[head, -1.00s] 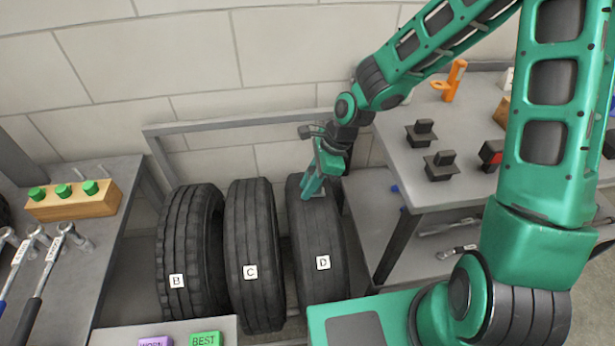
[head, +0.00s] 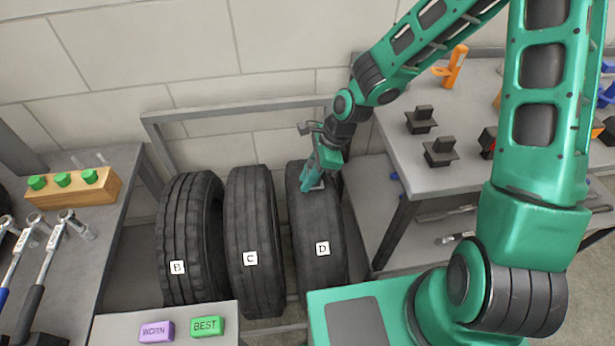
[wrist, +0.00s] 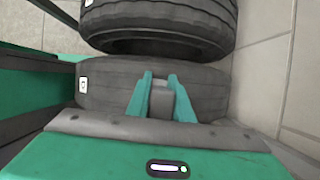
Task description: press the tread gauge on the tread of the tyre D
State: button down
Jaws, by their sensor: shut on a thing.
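Tyre D (head: 319,240) stands upright at the right of the row in the head view, with a white D label on its tread. My gripper (head: 311,184) is over the upper tread of tyre D, pointing down. In the wrist view my gripper (wrist: 162,98) has its two green fingers shut on a grey block, the tread gauge (wrist: 161,101). The gauge's far end lies against or just above the tread of tyre D (wrist: 103,84); I cannot tell whether it touches. In the head view the gauge is mostly hidden by the fingers.
Tyre C (head: 252,225) and tyre B (head: 180,225) stand left of tyre D. A grey table (head: 385,130) with black parts (head: 440,152) is close on the right. A metal rail (head: 230,110) runs behind the tyres. WORN (head: 157,331) and BEST (head: 207,326) blocks lie in front.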

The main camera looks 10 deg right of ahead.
aim_at(310, 163)
jog(key=shift+s+f, duration=0.1)
jog(key=shift+f, duration=0.45)
dwell(1.8)
jog(key=shift+r, duration=3.05)
